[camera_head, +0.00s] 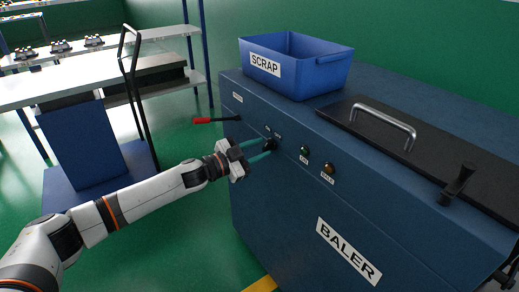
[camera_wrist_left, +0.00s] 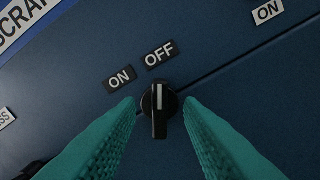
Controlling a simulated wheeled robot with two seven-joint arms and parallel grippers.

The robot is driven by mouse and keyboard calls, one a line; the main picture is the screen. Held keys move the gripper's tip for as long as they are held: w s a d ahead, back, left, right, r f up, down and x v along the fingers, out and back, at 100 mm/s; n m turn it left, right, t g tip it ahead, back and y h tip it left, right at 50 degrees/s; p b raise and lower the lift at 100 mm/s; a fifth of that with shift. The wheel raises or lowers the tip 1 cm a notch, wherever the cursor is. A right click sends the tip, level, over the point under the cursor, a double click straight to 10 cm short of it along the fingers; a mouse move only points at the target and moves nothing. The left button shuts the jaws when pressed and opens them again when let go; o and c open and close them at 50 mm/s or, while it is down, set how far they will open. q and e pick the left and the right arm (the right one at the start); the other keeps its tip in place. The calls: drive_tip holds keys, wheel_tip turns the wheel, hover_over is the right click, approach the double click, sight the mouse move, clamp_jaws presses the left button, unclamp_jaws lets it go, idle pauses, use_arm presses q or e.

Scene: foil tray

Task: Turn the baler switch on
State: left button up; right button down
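The baler switch is a black rotary knob (camera_wrist_left: 159,115) with a white line, on the front of the blue baler (camera_head: 290,190). In the left wrist view its white line points up toward the OFF label (camera_wrist_left: 159,55); the ON label (camera_wrist_left: 119,77) is to the left of that. My left gripper (camera_head: 264,149) has teal fingers at the knob in the head view. In the left wrist view the fingertips (camera_wrist_left: 159,103) stand on either side of the knob, with narrow gaps showing, so it looks open around it. My right gripper is not in view.
A blue scrap bin (camera_head: 325,76) and a black lid with a metal handle (camera_head: 385,122) are on top of the baler. A red-tipped lever (camera_head: 205,121) sticks out left of the switch. Two indicator lights (camera_head: 305,150) are to its right. A cart (camera_head: 75,150) stands at left.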

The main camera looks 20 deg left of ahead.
use_arm(q)
drive_tip(key=shift+w+d, duration=0.25)
drive_tip(key=shift+w, duration=0.1)
drive_tip(key=shift+c, duration=0.4)
clamp_jaws()
